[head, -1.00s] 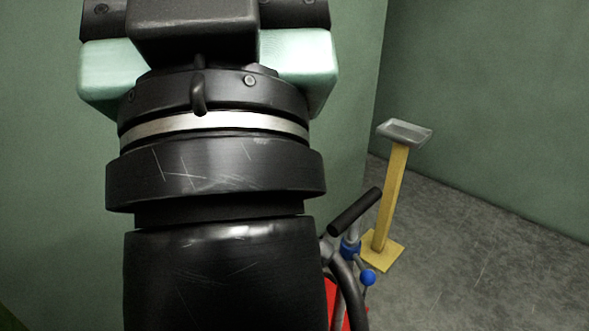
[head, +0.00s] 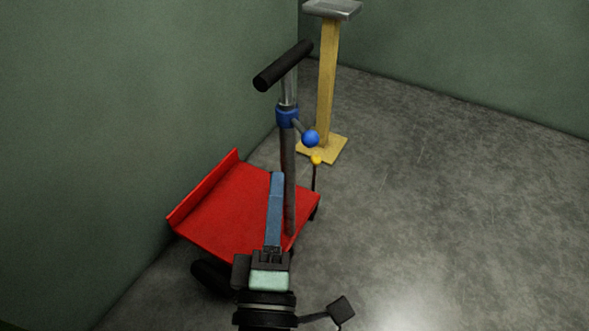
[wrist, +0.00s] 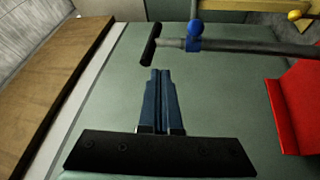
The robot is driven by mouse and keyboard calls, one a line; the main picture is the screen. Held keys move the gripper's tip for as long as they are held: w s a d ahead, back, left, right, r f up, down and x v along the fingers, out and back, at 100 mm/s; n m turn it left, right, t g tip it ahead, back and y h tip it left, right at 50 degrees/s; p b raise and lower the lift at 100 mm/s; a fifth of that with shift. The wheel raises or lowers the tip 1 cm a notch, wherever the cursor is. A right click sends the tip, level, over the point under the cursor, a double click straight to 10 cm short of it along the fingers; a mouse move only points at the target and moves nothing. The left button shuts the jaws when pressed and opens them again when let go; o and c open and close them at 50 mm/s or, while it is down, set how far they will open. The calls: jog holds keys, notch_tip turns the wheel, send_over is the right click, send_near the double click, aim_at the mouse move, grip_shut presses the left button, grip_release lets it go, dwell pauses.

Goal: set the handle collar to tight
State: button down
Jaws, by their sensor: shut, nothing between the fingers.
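The blue handle collar (head: 288,117) sits around an upright grey post (head: 290,180) on a red cart. A short lever with a blue ball (head: 311,138) sticks out from it to the right. A black crossbar handle (head: 283,66) tops the post. My gripper (head: 277,175) is shut and empty, its blue fingers pointing up, below and left of the collar in the head view. In the wrist view my gripper (wrist: 160,71) points toward the handle (wrist: 151,45), apart from it; the collar (wrist: 194,43) is up and right of the fingertips. I see no setting marks on the collar.
The red cart bed (head: 225,205) stands by the green wall (head: 130,110). A thin rod with a yellow ball (head: 316,160) rises at its right edge. A yellow post with a grey tray (head: 333,9) stands behind. The floor at right (head: 450,190) is clear.

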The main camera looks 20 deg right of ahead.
notch_tip(320, 180, down, 7)
jog(key=s+a+n, duration=0.1)
jog(key=s+n, duration=0.1)
jog(key=n, duration=0.1)
jog(key=shift+r+g+y+b, duration=0.15)
jog(key=shift+g+y+b, duration=0.25)
jog(key=shift+a, duration=0.1)
jog(key=p, duration=0.3)
send_near(306, 133)
jog(key=w+a+f, duration=0.1)
jog(key=w+a, duration=0.1)
jog(key=w, duration=0.3)
jog(key=shift+w+d+p, duration=0.15)
jog(key=shift+d+p, duration=0.3)
jog(key=shift+d, duration=0.4)
jog(key=shift+w+d+p, duration=0.15)
jog(key=shift+d+p, duration=0.25)
jog(key=shift+d, duration=0.4)
jog(key=shift+d+r+p, duration=0.1)
jog(key=shift+r+p, duration=0.05)
jog(key=shift+p, duration=0.35)
